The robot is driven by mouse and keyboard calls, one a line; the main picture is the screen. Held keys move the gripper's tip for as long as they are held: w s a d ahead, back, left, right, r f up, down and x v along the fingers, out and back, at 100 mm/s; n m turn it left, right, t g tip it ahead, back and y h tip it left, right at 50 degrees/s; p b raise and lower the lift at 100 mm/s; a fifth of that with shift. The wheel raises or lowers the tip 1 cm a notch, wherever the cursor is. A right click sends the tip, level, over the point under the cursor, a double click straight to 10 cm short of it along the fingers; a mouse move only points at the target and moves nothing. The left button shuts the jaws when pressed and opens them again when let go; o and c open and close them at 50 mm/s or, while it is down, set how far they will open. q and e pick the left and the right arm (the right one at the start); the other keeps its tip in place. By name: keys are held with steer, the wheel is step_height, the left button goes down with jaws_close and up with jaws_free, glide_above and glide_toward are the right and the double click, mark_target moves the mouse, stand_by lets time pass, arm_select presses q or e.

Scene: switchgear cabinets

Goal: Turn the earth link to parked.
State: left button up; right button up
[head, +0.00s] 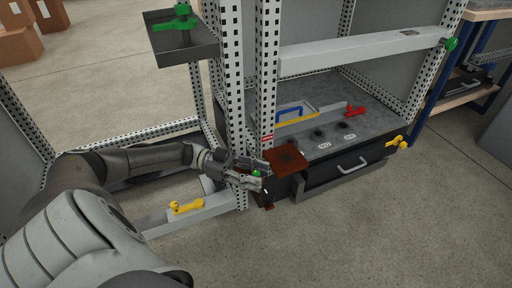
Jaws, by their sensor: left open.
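No part is legibly marked as the earth link, so I cannot tell which one it is. A small green knob (257,173) shows low by the perforated post, beside a reddish-brown plate (285,160). My left gripper (262,177) is open, with its fingers around or right beside the green knob; I cannot tell if they touch it. The gripper hides part of the knob's mount. A green handle (183,20) stands on a grey tray at the upper left. Another green knob (451,44) sits at the right end of a light crossbar. My right gripper is out of view.
Perforated posts (233,70) rise close to my left gripper. A yellow handle (186,207) lies on the low rail, a red handle (355,111) on the cabinet deck, and yellow handles (396,143) at its right. A drawer (345,172) is below. The front floor is clear.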

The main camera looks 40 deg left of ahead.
arm_select(q)
steer(key=v, duration=1.2)
stand_by(0.5)
